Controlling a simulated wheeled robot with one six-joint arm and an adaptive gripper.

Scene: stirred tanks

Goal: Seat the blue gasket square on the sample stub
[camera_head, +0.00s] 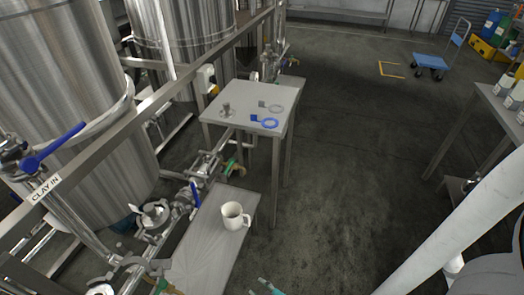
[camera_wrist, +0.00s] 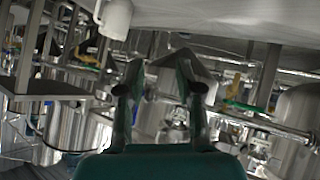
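The blue gasket (camera_head: 256,117), a flat ring with a square tab, lies on the small metal table (camera_head: 241,97) in the head view. A short metal stub (camera_head: 226,111), which looks like the sample stub, stands upright near the table's left side, apart from the gasket. My gripper shows only as teal parts (camera_head: 268,287) at the bottom edge of the head view, well short of the table. In the wrist view my gripper (camera_wrist: 160,78) has its two fingers apart with nothing held between them. I cannot make out the gasket in the wrist view.
A grey gasket (camera_head: 276,108) lies just behind the blue one. A white mug (camera_head: 233,216) stands on the lower bench (camera_head: 203,250), and shows in the wrist view (camera_wrist: 114,18). Tanks, pipes and valves crowd the left. The floor right of the table is clear.

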